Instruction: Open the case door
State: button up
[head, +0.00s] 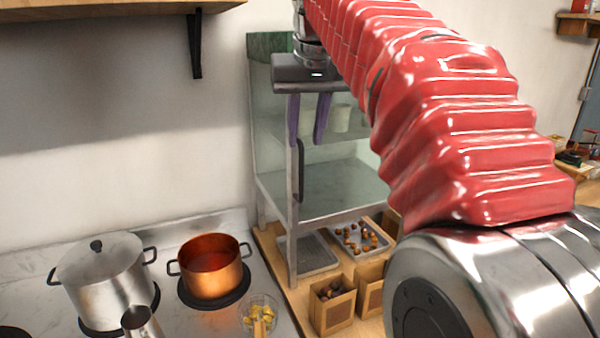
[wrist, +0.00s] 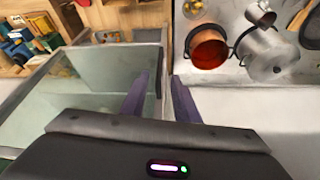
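The glass case (head: 330,185) with a pale metal frame stands against the wall in the middle of the head view. In the wrist view the case (wrist: 100,104) fills the left side. A dark upright door handle (head: 300,172) is on its front edge; in the wrist view the handle (wrist: 158,78) shows as a dark bar near the left finger. My gripper (head: 306,143) has two purple fingers pointing down, spread apart, close above the handle's upper end. In the wrist view my gripper (wrist: 161,77) is open with the handle between its fingertips; contact cannot be told.
A copper pot (head: 212,268) and a steel pot (head: 104,272) stand on the stove at left. A glass bowl (head: 259,312) stands near the case. Chestnuts lie on a tray (head: 377,246) under the case, beside small wooden boxes (head: 333,308). A shelf (head: 120,10) hangs above.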

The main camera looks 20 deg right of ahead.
aim_at(301, 167)
jog(key=x, duration=1.1)
jog(key=shift+f, duration=0.15)
jog(key=shift+c, duration=0.3)
grip_shut()
jog(key=shift+a, duration=0.2)
jog(key=shift+d, duration=0.15)
